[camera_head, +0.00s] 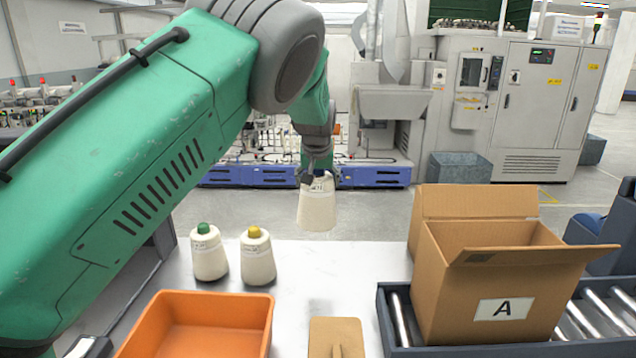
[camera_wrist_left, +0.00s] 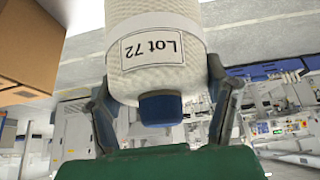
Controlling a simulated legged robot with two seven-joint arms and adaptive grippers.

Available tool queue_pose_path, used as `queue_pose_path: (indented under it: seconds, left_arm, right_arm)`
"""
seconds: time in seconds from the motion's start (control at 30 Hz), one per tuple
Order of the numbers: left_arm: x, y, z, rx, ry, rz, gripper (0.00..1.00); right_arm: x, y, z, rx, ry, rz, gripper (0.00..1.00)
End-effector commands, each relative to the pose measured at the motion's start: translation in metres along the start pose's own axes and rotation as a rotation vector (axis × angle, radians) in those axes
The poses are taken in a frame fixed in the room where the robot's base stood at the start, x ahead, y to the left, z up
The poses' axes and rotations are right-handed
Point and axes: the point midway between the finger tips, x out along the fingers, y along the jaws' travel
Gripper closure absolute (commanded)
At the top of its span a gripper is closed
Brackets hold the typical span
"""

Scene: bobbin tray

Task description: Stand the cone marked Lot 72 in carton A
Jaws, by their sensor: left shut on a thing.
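My left gripper (camera_head: 318,180) is shut on a cream yarn cone (camera_head: 317,208) and holds it up in the air beyond the far edge of the table. In the left wrist view the fingers (camera_wrist_left: 162,100) grip the cone near its blue tip (camera_wrist_left: 160,108), and its label reads Lot 72 (camera_wrist_left: 152,48). In the head view the cone hangs upright, tip up. Carton A (camera_head: 450,290) stands open at the right, its label facing me; its inside floor is hidden. The cone is left of the carton and apart from it. My right gripper is not seen.
Two other cones stand on the table (camera_head: 300,275), one with a green tip (camera_head: 209,255) and one with a yellow tip (camera_head: 257,258). An orange bin (camera_head: 265,325) and a tan board (camera_head: 335,335) are in front. The carton rests on a roller conveyor (camera_head: 400,325), flaps spread outward.

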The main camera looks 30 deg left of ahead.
Motion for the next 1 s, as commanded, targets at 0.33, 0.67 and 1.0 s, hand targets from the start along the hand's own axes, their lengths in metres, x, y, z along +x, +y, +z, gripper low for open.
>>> queue_pose_path:
  seconds: [0.33, 0.67, 1.0]
  left_arm:
    - [-0.041, -0.001, -0.025, -0.001, 0.003, 0.001, 0.82]
    - [-0.074, 0.0, -0.043, 0.0, 0.003, 0.001, 0.82]
    - [-0.102, 0.0, -0.059, 0.0, 0.003, 0.001, 0.82]
  right_arm:
    - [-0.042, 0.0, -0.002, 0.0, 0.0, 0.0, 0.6]
    - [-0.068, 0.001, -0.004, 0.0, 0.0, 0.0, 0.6]
    - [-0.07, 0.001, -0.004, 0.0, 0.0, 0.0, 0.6]
